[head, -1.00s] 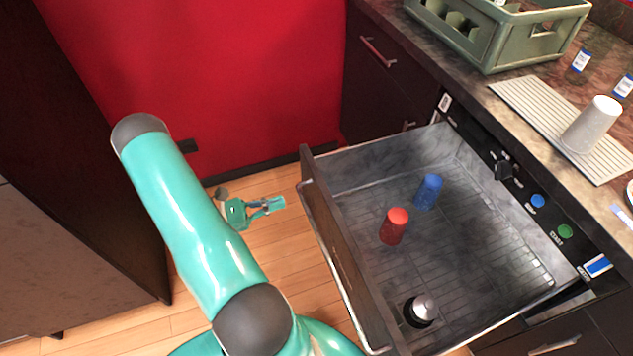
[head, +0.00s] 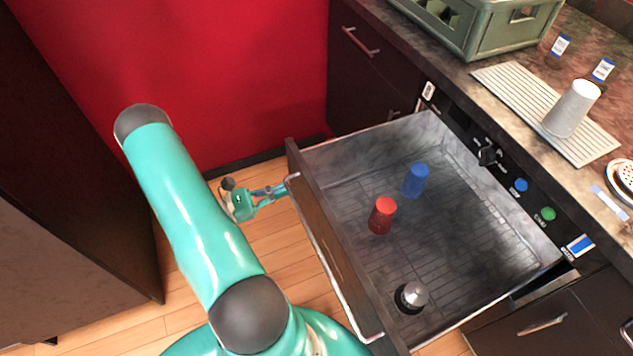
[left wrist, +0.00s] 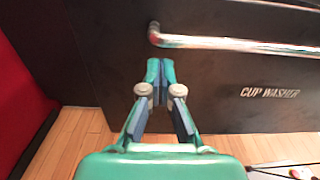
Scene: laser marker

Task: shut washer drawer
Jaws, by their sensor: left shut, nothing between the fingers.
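The washer drawer (head: 335,265) stands pulled out from the counter in the head view, its dark front facing left. Inside it are a red cup (head: 382,215), a blue cup (head: 415,181) and a dark, silver-topped piece (head: 411,297). My left gripper (head: 284,188) is shut and empty at the far end of the drawer front. In the left wrist view the shut fingertips (left wrist: 160,62) point at the dark front panel (left wrist: 215,85), marked "CUP WASHER", just below the left end of its metal handle (left wrist: 240,43). I cannot tell whether they touch it. My right gripper is not in view.
The counter above the drawer holds a green crate (head: 490,45), a ribbed white mat (head: 500,85) with a white cup (head: 571,108), and small labelled jars. A control panel (head: 500,165) runs behind the drawer. Wooden floor lies left of the drawer front; a red wall stands behind.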

